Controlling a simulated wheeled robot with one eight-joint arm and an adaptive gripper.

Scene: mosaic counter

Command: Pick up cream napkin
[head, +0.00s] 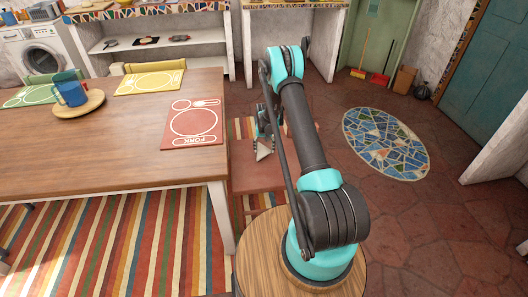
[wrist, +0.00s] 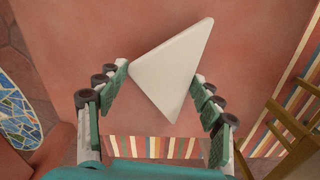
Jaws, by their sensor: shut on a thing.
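The cream napkin (wrist: 174,66) is a flat, folded triangle between the fingers of my gripper (wrist: 160,78) in the wrist view. The fingers are shut on its two side corners. In the head view the napkin (head: 264,150) shows small and pale below my gripper (head: 265,138), over a reddish seat (head: 262,180) beside the table. The napkin lies over the same reddish surface (wrist: 70,35) in the wrist view. I cannot tell whether it touches that surface. My arm hides part of the seat in the head view.
The wooden table (head: 110,130) is to the left. It holds a red placemat (head: 193,122), a yellow placemat (head: 150,83) and a blue mug (head: 70,93) on a plate (head: 92,103). A mosaic mat (head: 385,143) lies on open floor at right.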

